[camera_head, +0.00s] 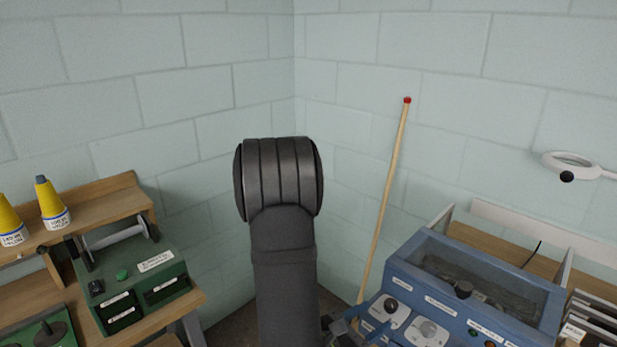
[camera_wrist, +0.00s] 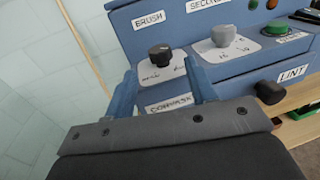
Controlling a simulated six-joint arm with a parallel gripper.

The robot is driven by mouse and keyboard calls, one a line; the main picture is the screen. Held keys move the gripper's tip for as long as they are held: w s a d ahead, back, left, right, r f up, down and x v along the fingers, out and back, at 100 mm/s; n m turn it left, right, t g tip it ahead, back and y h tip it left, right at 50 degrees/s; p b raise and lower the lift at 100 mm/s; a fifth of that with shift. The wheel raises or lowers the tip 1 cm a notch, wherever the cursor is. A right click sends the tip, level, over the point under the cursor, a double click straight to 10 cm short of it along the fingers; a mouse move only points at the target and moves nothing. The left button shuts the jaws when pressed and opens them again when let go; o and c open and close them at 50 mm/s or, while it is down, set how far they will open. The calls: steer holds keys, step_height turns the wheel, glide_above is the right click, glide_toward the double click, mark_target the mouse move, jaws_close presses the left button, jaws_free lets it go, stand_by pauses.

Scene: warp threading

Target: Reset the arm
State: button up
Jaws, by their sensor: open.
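My gripper (camera_wrist: 160,68) has its two blue fingers spread apart with nothing held between them. In the wrist view they point at the front of a blue machine (camera_wrist: 145,30), near a black knob (camera_wrist: 160,54) on a white dial plate. The knob shows between and just beyond the fingertips; I cannot tell whether they touch the panel. In the head view my dark arm rises in the middle, and the gripper end is mostly hidden at the bottom, beside the blue machine (camera_head: 409,283).
A grey knob (camera_wrist: 222,36) sits right of the black one; another black knob (camera_wrist: 270,92) sticks out lower right. A wooden pole (camera_head: 388,190) with a red tip leans on the wall. Left are a green device (camera_head: 140,262) and yellow cones (camera_head: 50,203); right, a ring lamp (camera_head: 570,159).

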mark_target(385, 308)
steer(key=x, duration=0.5)
steer(key=shift+s, duration=0.1)
steer(key=shift+w+m+g, duration=0.2)
steer(key=shift+m+g, duration=0.1)
steer(key=shift+m+g+h, duration=0.4)
steer(key=shift+g+h, duration=0.1)
steer(key=shift+g, duration=0.2)
steer(key=shift+v, duration=2.25)
